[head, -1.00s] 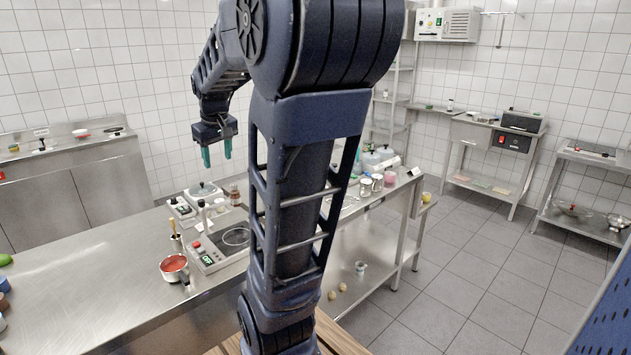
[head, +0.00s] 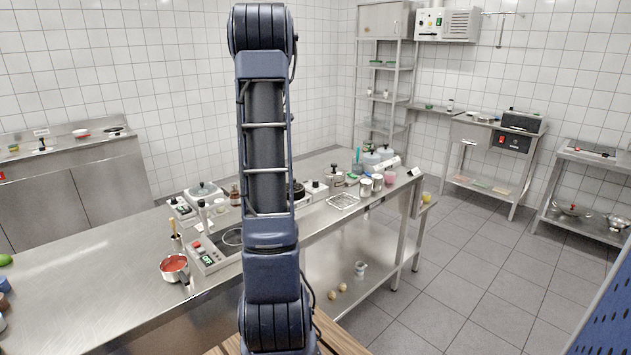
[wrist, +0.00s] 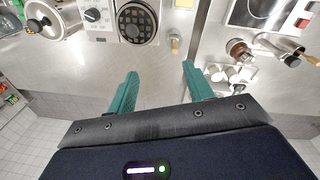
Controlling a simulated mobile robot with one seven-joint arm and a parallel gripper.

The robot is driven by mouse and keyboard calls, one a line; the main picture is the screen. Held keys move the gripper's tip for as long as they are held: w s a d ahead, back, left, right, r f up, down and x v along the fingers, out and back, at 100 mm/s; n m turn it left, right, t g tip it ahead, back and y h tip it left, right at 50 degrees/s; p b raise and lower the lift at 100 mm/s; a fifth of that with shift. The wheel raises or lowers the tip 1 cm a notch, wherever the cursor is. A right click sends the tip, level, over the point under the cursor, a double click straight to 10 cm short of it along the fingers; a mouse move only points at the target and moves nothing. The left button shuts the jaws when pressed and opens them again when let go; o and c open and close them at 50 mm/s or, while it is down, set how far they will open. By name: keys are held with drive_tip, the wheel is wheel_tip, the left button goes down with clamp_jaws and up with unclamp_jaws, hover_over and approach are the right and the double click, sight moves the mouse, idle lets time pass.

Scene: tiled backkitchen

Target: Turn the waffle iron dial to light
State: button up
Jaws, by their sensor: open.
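The waffle iron shows in the wrist view as a round black grid plate (wrist: 138,22) at the top, left of centre. The dial's marks are too small to read. In the head view the waffle iron (head: 298,192) is partly hidden by my arm. My gripper (wrist: 160,70) is open and empty, its two teal fingers apart. In the wrist picture its fingertips are below the plate and right of the dial, touching nothing. In the head view the gripper is hidden behind my arm.
A lidded pot (wrist: 52,18) stands left of the dial panel. A hob with a dark top (wrist: 250,12) and several small containers are to the right. In the head view a saucepan of red food (head: 174,264) and a wire tray (head: 343,201) sit on the steel counter.

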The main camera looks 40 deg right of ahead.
drive_tip(key=n+g, duration=0.1)
hover_over(316, 181)
wheel_tip(316, 181, down, 11)
drive_tip(key=shift+y, duration=0.4)
drive_tip(key=f, duration=1.1)
drive_tip(key=shift+w, duration=0.2)
drive_tip(key=shift+c, duration=0.4)
drive_tip(key=c, duration=0.9)
